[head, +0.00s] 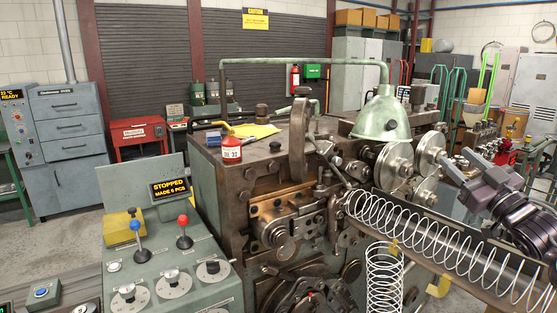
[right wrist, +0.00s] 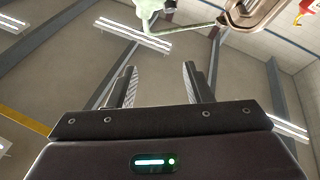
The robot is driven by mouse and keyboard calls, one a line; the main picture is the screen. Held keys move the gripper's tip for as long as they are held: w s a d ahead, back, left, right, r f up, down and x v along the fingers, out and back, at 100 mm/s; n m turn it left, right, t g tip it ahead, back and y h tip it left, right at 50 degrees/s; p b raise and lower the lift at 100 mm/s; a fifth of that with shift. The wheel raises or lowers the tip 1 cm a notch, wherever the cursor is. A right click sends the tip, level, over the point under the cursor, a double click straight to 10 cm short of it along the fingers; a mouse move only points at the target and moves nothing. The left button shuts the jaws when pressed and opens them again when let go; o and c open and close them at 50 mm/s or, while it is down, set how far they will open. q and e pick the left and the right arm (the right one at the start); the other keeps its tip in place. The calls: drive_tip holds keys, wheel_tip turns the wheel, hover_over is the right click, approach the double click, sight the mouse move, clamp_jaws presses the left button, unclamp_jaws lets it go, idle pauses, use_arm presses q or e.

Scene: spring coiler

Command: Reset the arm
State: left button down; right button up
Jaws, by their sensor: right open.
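My right gripper (head: 449,164) is at the right of the head view, in front of the coiling machine's round wheels and above the long spring. It also shows in the right wrist view (right wrist: 157,76), where its two fingers stand apart with nothing between them. That view looks toward the ceiling beams and strip lights. The spring coiler (head: 232,190) fills the middle of the head view. A long wire spring (head: 440,242) lies along a sloping chute below my right gripper. My left gripper is not in view.
A green lamp shade (head: 382,119) hangs over the machine, left of my right gripper. A control desk (head: 192,255) with red and blue knobs has a display (head: 170,189) reading "STOPPED". An upright spring (head: 384,280) stands at the front.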

drive_tip(key=s+a+f+m+g+h, duration=0.1)
drive_tip(key=s+a+f+g+h, duration=0.2)
drive_tip(key=f, duration=0.6)
drive_tip(key=s+a+f+m+g+h, duration=0.15)
drive_tip(key=a+f, duration=0.25)
drive_tip(key=f, duration=0.5)
drive_tip(key=s+a+f+m+g+h, duration=0.1)
drive_tip(key=s+a+f+g+h, duration=0.2)
drive_tip(key=f, duration=0.7)
drive_tip(key=s+a+f+m+g, duration=0.1)
drive_tip(key=s+a+f+g, duration=0.25)
drive_tip(key=s, duration=0.45)
drive_tip(key=s+a+f+g, duration=0.3)
drive_tip(key=s+f, duration=0.1)
drive_tip(key=s, duration=0.5)
drive_tip(key=s+a+f+m+g, duration=0.1)
drive_tip(key=s+a+f+g, duration=0.25)
drive_tip(key=s, duration=0.45)
wheel_tip(320, 180, down, 32)
drive_tip(key=s+g, duration=0.2)
drive_tip(key=s, duration=0.1)
drive_tip(key=s+d+f, duration=0.2)
drive_tip(key=s+f, duration=0.6)
drive_tip(key=s, duration=0.1)
drive_tip(key=s+d+f, duration=0.2)
drive_tip(key=s+f, duration=0.7)
drive_tip(key=shift+s+f+g+y, duration=0.2)
drive_tip(key=shift+s+g+y, duration=0.15)
drive_tip(key=shift+s, duration=0.05)
drive_tip(key=shift+n, duration=0.25)
